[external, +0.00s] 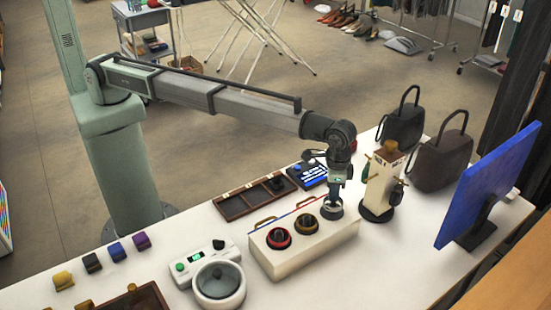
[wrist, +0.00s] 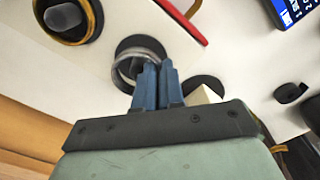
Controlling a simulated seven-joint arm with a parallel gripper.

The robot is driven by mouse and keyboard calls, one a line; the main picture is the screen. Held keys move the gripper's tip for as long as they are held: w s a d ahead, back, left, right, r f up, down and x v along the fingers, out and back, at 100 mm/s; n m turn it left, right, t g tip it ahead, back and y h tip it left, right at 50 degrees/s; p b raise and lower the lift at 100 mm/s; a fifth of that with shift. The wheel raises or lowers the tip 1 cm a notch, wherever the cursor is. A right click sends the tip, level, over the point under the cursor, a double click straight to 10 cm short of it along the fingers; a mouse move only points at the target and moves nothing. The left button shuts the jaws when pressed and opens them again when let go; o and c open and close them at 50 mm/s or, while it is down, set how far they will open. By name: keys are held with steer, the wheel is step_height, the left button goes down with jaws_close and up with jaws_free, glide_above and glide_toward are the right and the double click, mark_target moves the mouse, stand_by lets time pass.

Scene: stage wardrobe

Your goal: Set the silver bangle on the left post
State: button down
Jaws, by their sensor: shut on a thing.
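My gripper (external: 336,192) is over the right end of the long white block (external: 305,255). In the wrist view its blue fingertips (wrist: 158,72) are shut on the near rim of the silver bangle (wrist: 122,68). The bangle shows in the external view (external: 332,212) as a grey ring below the fingers. A dark round shape lies beneath it; I cannot tell whether the bangle is around a post. Two dark posts stand on the block: the left one with a red ring (external: 278,239), the other with a golden-brown ring (external: 306,224), also in the wrist view (wrist: 92,18).
A cream stand (external: 383,185) on a dark round base is just right of my gripper. Behind are a brown compartment tray (external: 232,208) and a blue-screened device (external: 308,175). A white pot-like device (external: 218,284) stands left; handbags (external: 443,160) and a blue panel (external: 490,185) stand right.

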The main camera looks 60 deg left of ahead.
steer(key=shift+f, duration=0.85)
stand_by(0.3)
steer(key=shift+r, duration=0.85)
stand_by(0.5)
steer(key=shift+f, duration=0.6)
stand_by(0.7)
steer(key=c, duration=1.5)
jaws_free()
steer(key=shift+s+d, duration=0.1)
steer(key=shift+r, duration=5.5)
